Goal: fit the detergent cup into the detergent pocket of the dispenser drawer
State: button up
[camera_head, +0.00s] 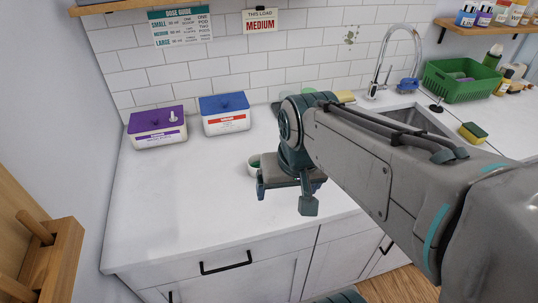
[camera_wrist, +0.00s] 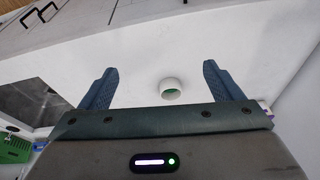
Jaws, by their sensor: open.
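A small white cup with a green inside (camera_head: 254,166) sits on the white counter, partly hidden behind my gripper (camera_head: 285,196). It looks like the detergent cup, though no label shows. In the wrist view the cup (camera_wrist: 171,88) appears between and a little beyond the line of my open fingers (camera_wrist: 158,72), touching neither. My gripper is open and empty, low over the counter. The dispenser drawer and its detergent pocket are in neither view.
A purple-lidded tub (camera_head: 157,127) and a blue-lidded tub (camera_head: 225,114) stand by the tiled wall. A "MEDIUM" load sign (camera_head: 260,20) hangs above. A green basket (camera_head: 462,82) and sponge (camera_head: 472,132) are near the sink (camera_head: 415,118). The counter's left front is clear.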

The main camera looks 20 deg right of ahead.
jog(key=w+r+m+g+b, duration=0.1)
jog(key=w+m+g+b, duration=0.15)
jog(key=w+m, duration=0.65)
jog(key=m+b, duration=0.3)
jog(key=m, duration=0.2)
send_over(259, 157)
jog(key=s+a, duration=0.1)
jog(key=s, duration=0.2)
notch_tip(259, 157, down, 12)
jog(key=shift+g, duration=0.35)
jog(key=f, duration=0.2)
jog(key=f+p, duration=0.1)
jog(key=f, duration=0.1)
jog(key=shift+w+d, duration=0.1)
jog(key=shift+d, duration=0.15)
jog(key=shift+f, duration=0.55)
jog(key=c, duration=1.2)
jog(key=shift+o, duration=0.2)
jog(key=shift+r, duration=0.15)
